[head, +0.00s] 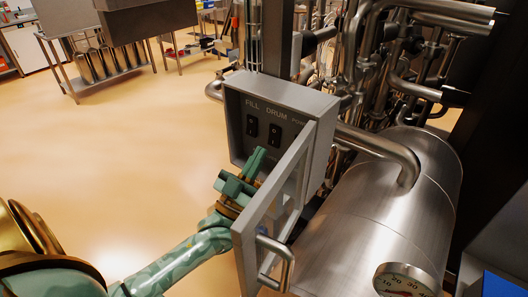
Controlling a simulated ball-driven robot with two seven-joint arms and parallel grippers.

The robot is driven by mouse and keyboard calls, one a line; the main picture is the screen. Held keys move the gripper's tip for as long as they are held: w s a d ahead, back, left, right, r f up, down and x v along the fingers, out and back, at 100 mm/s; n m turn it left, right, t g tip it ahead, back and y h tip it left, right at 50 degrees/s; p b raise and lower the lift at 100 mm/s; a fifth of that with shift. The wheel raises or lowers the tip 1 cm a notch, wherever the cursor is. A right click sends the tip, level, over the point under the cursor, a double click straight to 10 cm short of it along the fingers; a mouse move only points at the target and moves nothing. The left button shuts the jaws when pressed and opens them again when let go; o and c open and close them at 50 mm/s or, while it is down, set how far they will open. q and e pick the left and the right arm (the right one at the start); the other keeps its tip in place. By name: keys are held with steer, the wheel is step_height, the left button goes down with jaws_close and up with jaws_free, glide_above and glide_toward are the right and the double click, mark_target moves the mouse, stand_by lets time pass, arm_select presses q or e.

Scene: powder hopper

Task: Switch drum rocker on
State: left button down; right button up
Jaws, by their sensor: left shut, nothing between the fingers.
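A grey control box (322,104) stands in the middle of the head view with its door (262,222) swung open toward me. Inside are two black rockers under the labels FILL and DRUM. The drum rocker (275,134) is the right one and the fill rocker (252,126) is the left one. My green left gripper (257,161) is shut and empty, its tips just below the drum rocker in the picture. I cannot tell whether they touch the panel. The rocker's position is too small to tell. My right gripper is not in view.
The open door with its bar handle (287,265) stands close to the right of my left gripper. A steel tank (400,210) with a gauge (403,280) and dense pipes fill the right. The floor (120,150) at left is clear.

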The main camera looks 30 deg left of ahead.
arm_select(q)
steer(key=shift+w+d+f, duration=0.1)
steer(key=shift+w+f, duration=0.05)
steer(key=shift+w, duration=0.55)
steer(key=shift+w+d+f, duration=0.1)
steer(key=shift+w, duration=0.6)
